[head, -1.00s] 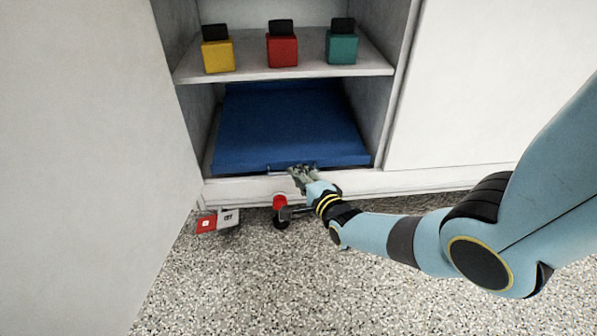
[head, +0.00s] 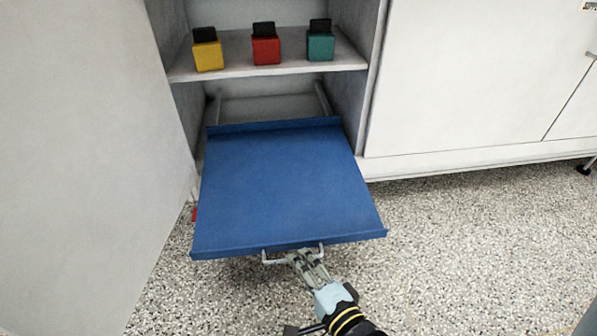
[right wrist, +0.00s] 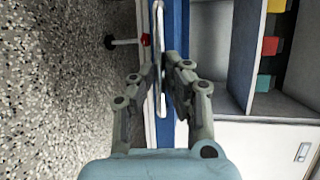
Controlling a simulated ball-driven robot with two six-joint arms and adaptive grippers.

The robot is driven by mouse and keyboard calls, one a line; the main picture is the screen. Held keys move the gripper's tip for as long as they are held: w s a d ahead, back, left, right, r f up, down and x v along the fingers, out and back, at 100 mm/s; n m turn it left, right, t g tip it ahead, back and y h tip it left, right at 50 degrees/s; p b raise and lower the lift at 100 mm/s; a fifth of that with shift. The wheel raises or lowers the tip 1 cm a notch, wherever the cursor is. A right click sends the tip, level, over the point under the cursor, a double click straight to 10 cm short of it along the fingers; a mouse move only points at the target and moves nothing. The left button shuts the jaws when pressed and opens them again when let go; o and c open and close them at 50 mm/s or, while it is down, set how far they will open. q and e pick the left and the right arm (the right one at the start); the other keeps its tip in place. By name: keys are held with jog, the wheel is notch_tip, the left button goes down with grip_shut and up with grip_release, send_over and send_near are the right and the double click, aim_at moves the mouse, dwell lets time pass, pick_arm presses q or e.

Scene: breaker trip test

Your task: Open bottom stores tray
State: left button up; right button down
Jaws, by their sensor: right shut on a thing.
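The blue bottom stores tray (head: 280,185) is slid far out of the cabinet's lower bay in the head view, and its bare top is empty. Its metal bar handle (head: 276,261) is on the front edge. My right gripper (head: 303,256) is shut on the handle at the tray's front. In the right wrist view the fingers (right wrist: 163,85) close around the handle (right wrist: 159,60), beside the blue tray edge (right wrist: 181,30). My left gripper is not in view.
A shelf (head: 340,62) above the tray bears a yellow block (head: 208,56), a red block (head: 266,51) and a teal block (head: 320,47), each with a black top. An open door (head: 75,150) stands at left. Speckled floor (head: 470,240) is clear at right.

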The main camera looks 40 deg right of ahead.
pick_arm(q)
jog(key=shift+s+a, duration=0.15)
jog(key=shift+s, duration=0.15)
pick_arm(e)
jog(key=shift+s+a, duration=0.5)
jog(key=shift+s, duration=0.4)
jog(key=c, duration=1.7)
grip_release()
jog(key=v, duration=1.2)
